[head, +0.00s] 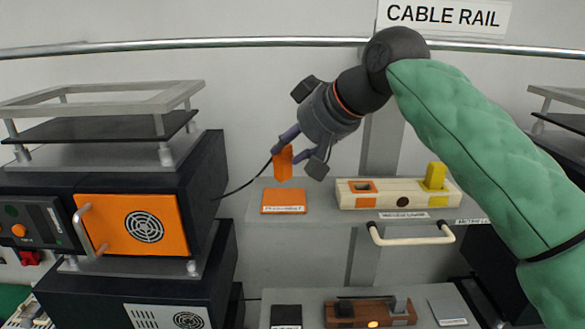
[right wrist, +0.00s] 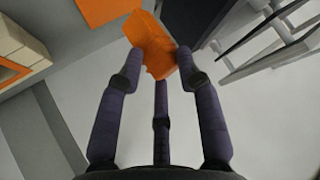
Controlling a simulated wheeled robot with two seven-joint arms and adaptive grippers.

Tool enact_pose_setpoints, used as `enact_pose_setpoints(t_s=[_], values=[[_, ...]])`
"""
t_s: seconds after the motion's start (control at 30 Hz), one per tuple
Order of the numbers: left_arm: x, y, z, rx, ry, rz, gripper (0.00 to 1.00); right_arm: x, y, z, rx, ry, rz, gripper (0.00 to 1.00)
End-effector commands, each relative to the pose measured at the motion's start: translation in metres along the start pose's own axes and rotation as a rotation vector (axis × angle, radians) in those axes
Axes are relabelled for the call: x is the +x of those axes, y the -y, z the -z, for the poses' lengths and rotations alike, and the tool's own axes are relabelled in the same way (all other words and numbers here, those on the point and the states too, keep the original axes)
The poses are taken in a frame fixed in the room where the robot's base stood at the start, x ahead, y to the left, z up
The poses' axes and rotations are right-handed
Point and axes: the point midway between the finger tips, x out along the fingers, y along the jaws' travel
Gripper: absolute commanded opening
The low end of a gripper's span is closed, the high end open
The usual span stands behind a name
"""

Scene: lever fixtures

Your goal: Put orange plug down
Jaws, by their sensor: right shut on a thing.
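The orange plug (head: 283,163) is held upright above the orange pad (head: 284,201) on the grey shelf, with a small gap visible between them. A dark cable runs from near the plug to the left. My right gripper (head: 294,155) is shut on the plug; its purple fingers are on the plug's upper part. In the right wrist view the plug (right wrist: 152,45) sits between the fingertips of my right gripper (right wrist: 158,60). The orange pad (right wrist: 105,10) shows at the top edge there. My left gripper is not in view.
A cream socket block (head: 385,201) with an orange socket (head: 362,187) and a yellow plug (head: 435,177) stands to the right of the pad. A black unit with an orange panel (head: 135,225) stands at left. A cream handle (head: 411,238) juts out below the shelf.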

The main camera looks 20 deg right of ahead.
Motion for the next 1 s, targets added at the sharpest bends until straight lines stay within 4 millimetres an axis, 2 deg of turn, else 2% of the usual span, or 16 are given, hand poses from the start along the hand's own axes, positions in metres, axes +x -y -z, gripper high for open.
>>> enact_pose_setpoints(t_s=[0.3, 0.53, 0.97, 1.0], values=[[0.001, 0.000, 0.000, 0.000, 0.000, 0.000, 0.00, 0.025, -0.016, -0.005, 0.003, 0.002, -0.001, 0.00], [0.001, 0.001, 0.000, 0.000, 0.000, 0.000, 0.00, 0.042, -0.020, -0.023, 0.000, 0.001, 0.001, 0.00], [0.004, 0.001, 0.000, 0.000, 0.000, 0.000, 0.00, 0.046, -0.021, -0.028, 0.000, 0.000, 0.001, 0.00], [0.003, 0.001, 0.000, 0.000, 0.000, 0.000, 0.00, 0.046, -0.021, -0.028, 0.000, 0.000, 0.001, 0.41]])
